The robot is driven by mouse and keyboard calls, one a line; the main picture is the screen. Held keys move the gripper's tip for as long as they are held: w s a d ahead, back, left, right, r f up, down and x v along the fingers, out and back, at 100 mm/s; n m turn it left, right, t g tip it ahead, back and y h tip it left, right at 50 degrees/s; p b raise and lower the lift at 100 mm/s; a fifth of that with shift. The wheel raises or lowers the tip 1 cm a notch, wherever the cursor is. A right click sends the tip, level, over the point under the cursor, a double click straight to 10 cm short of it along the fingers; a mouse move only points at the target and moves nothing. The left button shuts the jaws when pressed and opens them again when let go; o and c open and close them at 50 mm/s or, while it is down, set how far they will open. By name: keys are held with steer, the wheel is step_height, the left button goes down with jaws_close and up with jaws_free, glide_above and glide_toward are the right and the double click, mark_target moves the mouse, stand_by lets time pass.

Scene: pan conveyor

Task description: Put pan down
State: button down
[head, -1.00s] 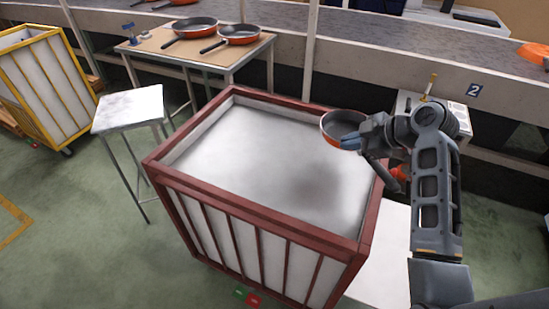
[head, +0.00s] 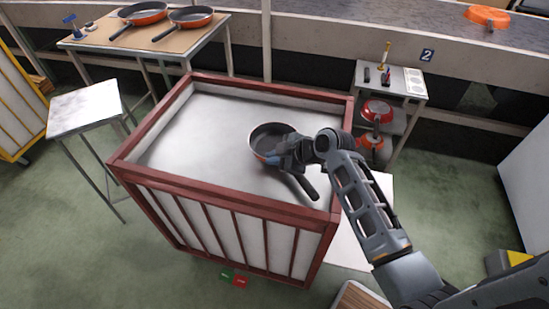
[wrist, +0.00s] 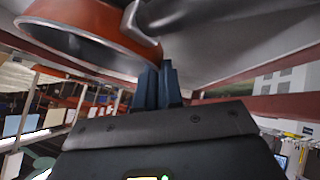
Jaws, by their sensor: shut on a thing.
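A pan (head: 266,140) with an orange outside, dark inside and black handle (head: 303,184) is over the front right part of the red-framed crate (head: 232,88), which has a pale inner surface. My gripper (head: 275,158) is shut on the pan near where the handle joins. In the wrist view the orange pan (wrist: 85,28) fills the upper left, and my blue-grey fingers (wrist: 155,88) meet below its handle joint. I cannot tell whether the pan touches the crate's inner surface.
A wooden-topped table (head: 170,38) at the back left holds two pans. A small white stand (head: 85,106) is left of the crate. A shelf (head: 408,85) at the right holds red pans. A conveyor (head: 360,20) runs along the back. The crate's left part is clear.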

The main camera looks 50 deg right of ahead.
steer(key=shift+f, duration=0.35)
steer(key=shift+f, duration=0.1)
steer(key=shift+f, duration=0.15)
steer(key=c, duration=1.3)
jaws_free()
